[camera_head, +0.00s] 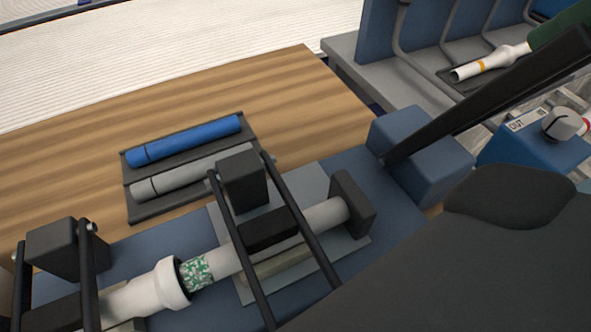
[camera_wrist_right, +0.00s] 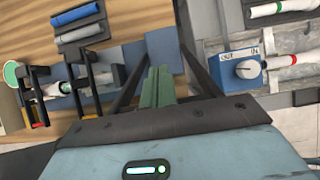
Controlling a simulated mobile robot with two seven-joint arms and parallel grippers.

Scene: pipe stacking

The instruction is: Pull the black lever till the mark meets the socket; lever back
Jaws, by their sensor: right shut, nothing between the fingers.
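A long black lever (camera_head: 490,95) runs from a blue block (camera_head: 420,140) up to the upper right in the head view. A white pipe (camera_head: 324,214) lies in the clamps, with a green-and-white speckled band (camera_head: 197,272) at its left end. This band meets the mouth of the white socket (camera_head: 172,282). I cannot make out a separate mark there. My right gripper (camera_wrist_right: 160,72) is shut and empty, with green fingers side by side, pointing at the blue block. I cannot tell whether it touches the lever. My left gripper is not in view.
Two black clamps (camera_head: 242,180) (camera_head: 66,249) with rods hold the pipes. A tray with blue (camera_head: 190,138) and grey (camera_head: 195,172) rolls lies behind. A blue box (camera_head: 520,160) with a knob stands right. Bare wood (camera_head: 290,85) is free at the back.

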